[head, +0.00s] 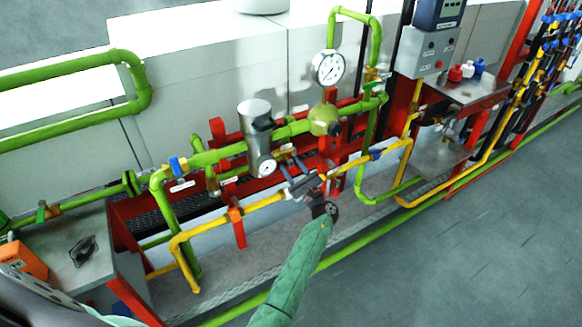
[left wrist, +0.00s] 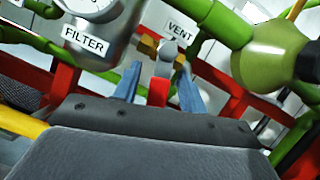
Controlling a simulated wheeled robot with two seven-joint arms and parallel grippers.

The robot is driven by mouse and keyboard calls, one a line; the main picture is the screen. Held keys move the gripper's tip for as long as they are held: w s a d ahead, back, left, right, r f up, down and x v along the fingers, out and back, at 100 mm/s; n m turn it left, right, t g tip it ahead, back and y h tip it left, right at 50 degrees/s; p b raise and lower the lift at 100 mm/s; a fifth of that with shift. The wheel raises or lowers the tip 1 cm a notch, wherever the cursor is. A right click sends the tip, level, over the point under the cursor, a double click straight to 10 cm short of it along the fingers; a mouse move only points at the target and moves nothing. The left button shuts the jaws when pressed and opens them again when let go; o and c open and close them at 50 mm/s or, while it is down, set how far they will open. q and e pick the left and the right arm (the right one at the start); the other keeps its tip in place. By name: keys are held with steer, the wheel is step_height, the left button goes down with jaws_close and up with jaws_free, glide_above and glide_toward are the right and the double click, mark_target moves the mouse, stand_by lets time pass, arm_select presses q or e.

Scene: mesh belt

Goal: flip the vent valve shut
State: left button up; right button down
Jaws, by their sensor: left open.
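The vent valve (left wrist: 167,62) shows in the left wrist view as a small grey and brass fitting under a white VENT label (left wrist: 180,26). A red piece (left wrist: 158,92), which looks like its lever, hangs below it. My left gripper (left wrist: 160,78) is open, with one blue-grey finger on each side of the red piece; I cannot tell whether they touch it. In the head view my left gripper (head: 290,155) reaches in beside the filter housing (head: 256,125), and the valve is too small to make out. My right gripper is not in view.
Green pipes (head: 215,157) and a yellow pipe (head: 345,165) run close around the gripper. A green round regulator (left wrist: 270,58) stands to the right of the valve. Red frame bars (head: 240,230) stand below. The grey floor (head: 460,240) is clear at the lower right.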

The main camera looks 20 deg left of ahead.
arm_select(q)
steer(key=shift+c, duration=0.4)
jaws_close()
steer(key=shift+s+a+m+t+h, duration=0.2)
steer(key=shift+m+t, duration=0.25)
steer(key=shift+m, duration=0.5)
steer(key=shift+s+a+m+t+h, duration=0.1)
steer(key=shift+m+t+h, duration=0.3)
steer(key=shift+m, duration=0.55)
steer(key=shift+m+t, duration=0.25)
steer(key=shift+m, duration=0.25)
steer(key=shift+o, duration=0.4)
jaws_free()
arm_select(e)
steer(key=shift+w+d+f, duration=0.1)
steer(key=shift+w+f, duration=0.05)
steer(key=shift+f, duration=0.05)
arm_select(q)
steer(key=shift+f, duration=0.1)
